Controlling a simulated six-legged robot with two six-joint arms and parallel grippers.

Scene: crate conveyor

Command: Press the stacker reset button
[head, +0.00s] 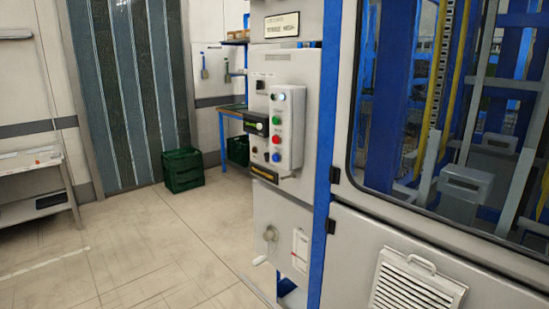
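A grey control box (290,128) stands out from a light grey panel (258,85) on the machine's left end. It carries a column of round buttons: a pale lit one (282,97) at the top, a green one (276,121), a red one (277,140) and a blue one (276,157) at the bottom. Their labels are too small to read, so I cannot tell which is the stacker reset button. Neither of my grippers is in view.
A blue post (325,150) and a glazed machine door (440,120) stand right of the panel. A crank handle (260,260) sticks out low on the cabinet. Green crates (183,170) stand by the strip curtain (125,90). A shelf rack (35,180) is at left. The floor (140,245) between is clear.

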